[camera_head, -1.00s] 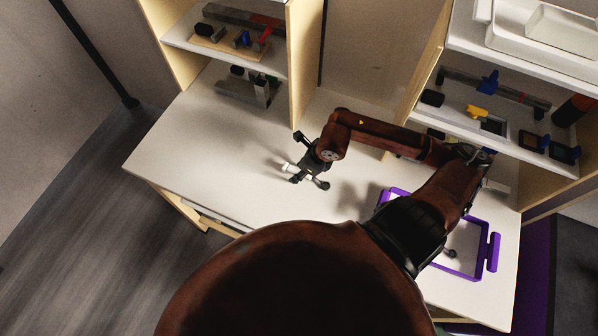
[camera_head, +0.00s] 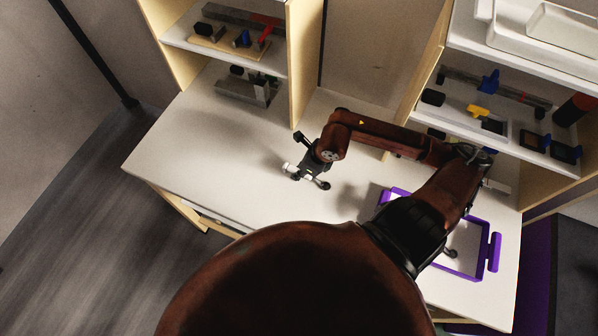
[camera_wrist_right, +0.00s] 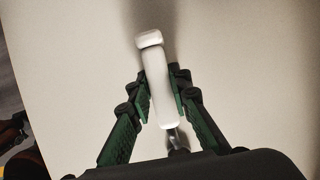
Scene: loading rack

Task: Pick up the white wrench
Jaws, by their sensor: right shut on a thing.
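The white wrench (camera_wrist_right: 157,75) lies between the green-padded fingers of my right gripper (camera_wrist_right: 161,90) in the right wrist view. Its pale handle runs up past the fingertips, and a short metal part shows at its lower end, near the palm. The gripper is shut on the handle. In the head view, my right gripper (camera_head: 305,175) is low over the white tabletop, with the wrench's white end (camera_head: 287,168) showing to its left. Whether the wrench still touches the table I cannot tell. My left gripper is not in view.
A purple-rimmed tray (camera_head: 494,252) sits at the right of the white table (camera_head: 190,165), partly behind my arm. Shelves with tools and blocks stand at the back left (camera_head: 225,45) and right (camera_head: 480,100). A wooden divider (camera_head: 303,65) stands behind the gripper. The table's left part is clear.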

